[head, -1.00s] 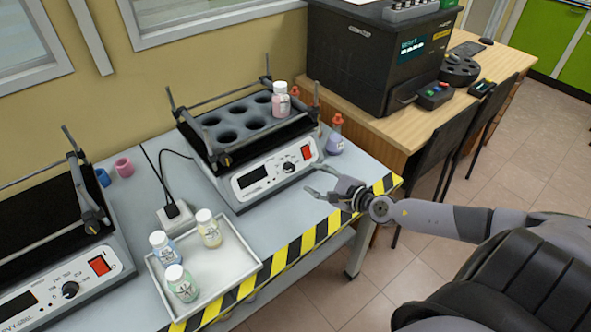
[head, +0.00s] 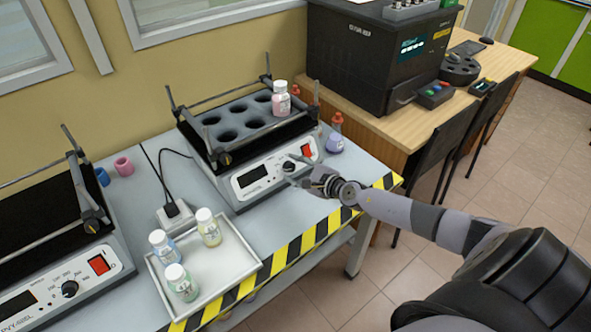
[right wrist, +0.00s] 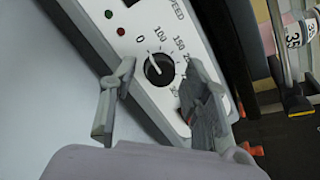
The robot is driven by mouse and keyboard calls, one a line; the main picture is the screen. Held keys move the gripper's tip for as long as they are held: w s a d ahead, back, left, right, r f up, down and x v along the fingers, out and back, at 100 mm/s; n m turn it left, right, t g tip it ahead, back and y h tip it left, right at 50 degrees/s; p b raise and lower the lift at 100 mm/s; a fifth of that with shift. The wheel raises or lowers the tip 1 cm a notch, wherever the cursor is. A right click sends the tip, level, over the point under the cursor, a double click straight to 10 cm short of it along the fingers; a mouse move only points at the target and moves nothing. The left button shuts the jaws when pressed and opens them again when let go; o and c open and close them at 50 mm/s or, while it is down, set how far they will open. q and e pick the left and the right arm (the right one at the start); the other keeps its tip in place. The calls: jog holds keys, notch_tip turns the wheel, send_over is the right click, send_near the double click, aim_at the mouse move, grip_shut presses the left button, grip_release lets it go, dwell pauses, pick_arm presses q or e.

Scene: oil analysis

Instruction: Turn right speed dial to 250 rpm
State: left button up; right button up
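The right shaker (head: 235,192) has a dark display and a black speed dial on its sloped front panel. In the right wrist view the dial (right wrist: 158,70) shows its white pointer line on the low side of the scale, between 0 and 100. My right gripper (head: 294,170) is in front of this panel at the dial. In the right wrist view its fingers (right wrist: 152,80) are open, one on each side of the dial, and I see no contact. The red switch (head: 308,150) is close beside the upper finger. My left gripper is not in view.
A pink bottle (head: 281,102) stands in the right shaker's rack. A red-capped flask (head: 335,138) stands right of the shaker. A white tray (head: 220,268) with bottles and a second shaker (head: 60,300) are to the left. Striped tape (head: 300,245) marks the table edge.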

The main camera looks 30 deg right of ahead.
grip_shut()
dwell(0.3)
